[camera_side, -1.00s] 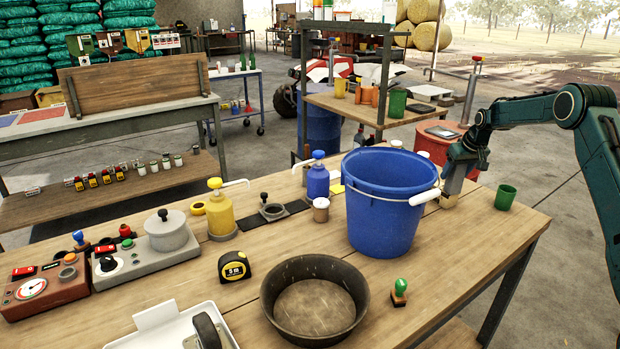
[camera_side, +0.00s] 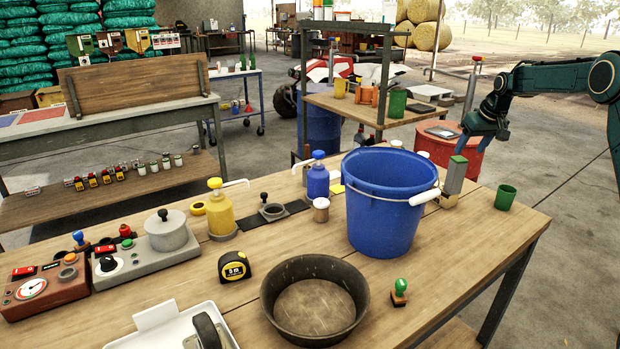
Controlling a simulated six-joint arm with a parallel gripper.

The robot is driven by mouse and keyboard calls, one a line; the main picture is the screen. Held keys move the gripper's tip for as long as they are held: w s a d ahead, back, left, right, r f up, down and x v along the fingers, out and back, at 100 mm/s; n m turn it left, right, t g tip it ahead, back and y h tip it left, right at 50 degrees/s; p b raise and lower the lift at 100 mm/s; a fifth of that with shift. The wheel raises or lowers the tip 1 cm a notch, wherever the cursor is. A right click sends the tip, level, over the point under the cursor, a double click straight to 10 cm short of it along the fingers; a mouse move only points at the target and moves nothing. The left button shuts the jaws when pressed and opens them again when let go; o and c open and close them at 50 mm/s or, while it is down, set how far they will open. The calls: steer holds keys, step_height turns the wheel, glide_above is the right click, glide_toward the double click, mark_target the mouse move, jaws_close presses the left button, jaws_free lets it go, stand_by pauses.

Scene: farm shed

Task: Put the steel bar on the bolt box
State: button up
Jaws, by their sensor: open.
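A grey upright bar with a green top (camera_side: 455,176), which looks like the steel bar, stands at the back right of the wooden workbench, just right of the blue bucket. A small pale block (camera_side: 447,201), possibly the bolt box, is at its foot; the bucket's handle grip partly covers this spot. I cannot tell whether the bar rests on the block or stands beside it. My gripper (camera_side: 481,148) is open and empty, apart from the bar, above and to its right.
The large blue bucket (camera_side: 385,215) is a tall obstacle left of the bar. A green cup (camera_side: 505,197) stands close on the right. A dark round pan (camera_side: 314,305) and a green-handled stamp (camera_side: 400,291) are nearer the front. The bench's right end is mostly clear.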

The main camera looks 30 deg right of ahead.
steer(key=shift+v, duration=0.8)
steer(key=shift+a, duration=0.1)
steer(key=s+a+r+n, duration=0.1)
steer(key=s+a+r, duration=0.3)
steer(key=a, duration=0.4)
steer(key=s+a+r, duration=0.3)
steer(key=a, duration=0.5)
steer(key=s+a+r+n, duration=0.1)
steer(key=s+a+r, duration=0.3)
steer(key=a, duration=0.4)
steer(key=s+a+f, duration=0.1)
steer(key=s+a, duration=0.3)
steer(key=s, duration=0.3)
steer(key=s+a+f+n+t+y, duration=0.1)
steer(key=s+a+f, duration=0.1)
steer(key=s+a, duration=0.2)
steer(key=s+a+f+n, duration=0.1)
steer(key=s+a, duration=0.3)
steer(key=s, duration=0.6)
steer(key=shift+s+f+t+y, duration=0.25)
steer(key=shift+f+t+y, duration=0.05)
steer(key=shift+f, duration=0.45)
